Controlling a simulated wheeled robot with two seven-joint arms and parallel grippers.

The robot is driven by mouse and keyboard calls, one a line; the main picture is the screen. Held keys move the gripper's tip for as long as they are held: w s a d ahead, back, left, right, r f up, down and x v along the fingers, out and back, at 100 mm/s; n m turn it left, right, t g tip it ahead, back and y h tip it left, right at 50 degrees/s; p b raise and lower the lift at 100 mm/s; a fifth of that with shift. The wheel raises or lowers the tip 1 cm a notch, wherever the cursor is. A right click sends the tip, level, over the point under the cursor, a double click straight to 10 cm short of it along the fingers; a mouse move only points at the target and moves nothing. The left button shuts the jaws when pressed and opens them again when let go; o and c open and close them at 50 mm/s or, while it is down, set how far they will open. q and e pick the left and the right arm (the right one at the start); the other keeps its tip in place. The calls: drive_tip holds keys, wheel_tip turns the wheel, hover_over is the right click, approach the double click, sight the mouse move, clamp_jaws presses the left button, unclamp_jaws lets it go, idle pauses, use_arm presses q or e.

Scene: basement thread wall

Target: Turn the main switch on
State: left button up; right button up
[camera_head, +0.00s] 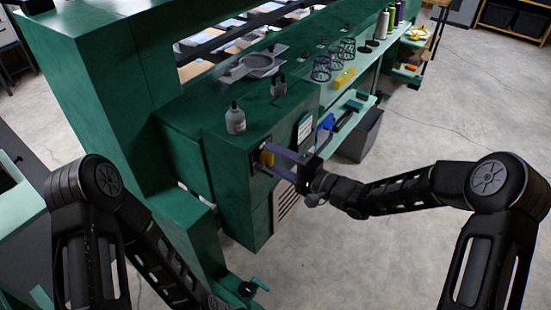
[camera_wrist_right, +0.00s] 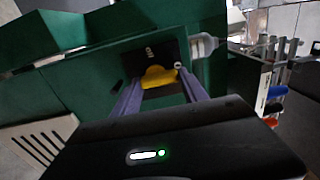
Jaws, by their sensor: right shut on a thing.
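The main switch is a yellow knob (camera_head: 266,158) on a dark plate on the end face of the green machine cabinet. In the right wrist view the yellow knob (camera_wrist_right: 158,76) shows in front of its dark plate, between the two long purple-grey fingers. My right gripper (camera_head: 272,160) reaches the cabinet from the right and is shut on the knob; it also shows in the right wrist view (camera_wrist_right: 160,84). The finger contact is partly hidden by the fingers themselves. My left arm hangs at the lower left, and its gripper is not in view.
A grey bottle (camera_head: 235,119) stands on the cabinet top above the switch. A white label plate (camera_head: 305,128) and a slatted vent (camera_head: 286,203) are right of the switch. A dark bin (camera_head: 362,136) stands beyond. The concrete floor (camera_head: 400,250) at right is clear.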

drive_tip(key=o, duration=1.4)
drive_tip(key=shift+d, duration=0.1)
drive_tip(key=b+v, duration=0.1)
drive_tip(key=v, duration=0.6)
drive_tip(key=shift+s+d, duration=0.25)
